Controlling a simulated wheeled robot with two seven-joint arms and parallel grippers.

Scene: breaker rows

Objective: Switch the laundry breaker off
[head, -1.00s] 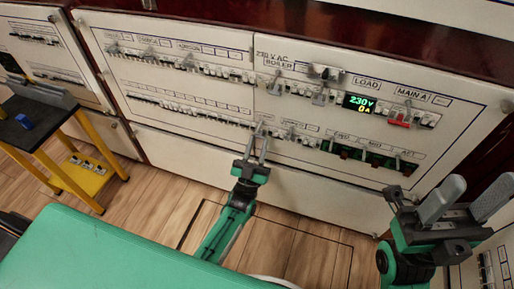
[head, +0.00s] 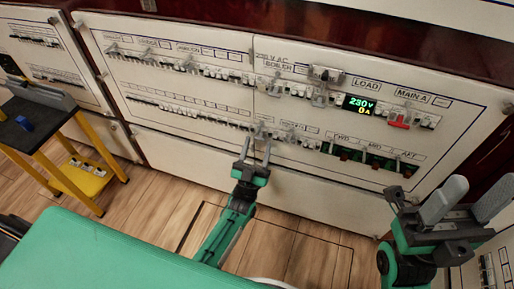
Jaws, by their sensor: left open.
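The white breaker panel (head: 200,88) carries two rows of small breaker switches. Most labels are too small to read, so I cannot tell which breaker is the laundry one. My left gripper (head: 257,141) is open and empty, its fingers pointing up at the lower breaker row (head: 190,115). Its fingertips are just below or in front of that row and partly cover it. I cannot tell whether they touch a switch. My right gripper (head: 467,193) is open and empty in front of the panel's lower right corner, away from the breakers.
A lit display (head: 358,104) reads 230 V and 0 A. A red main switch (head: 399,121) sits to its right. Grey levers stand out from the upper row. A black-topped stand (head: 30,118) with yellow legs is at the left. Wooden floor (head: 150,190) lies below the panel.

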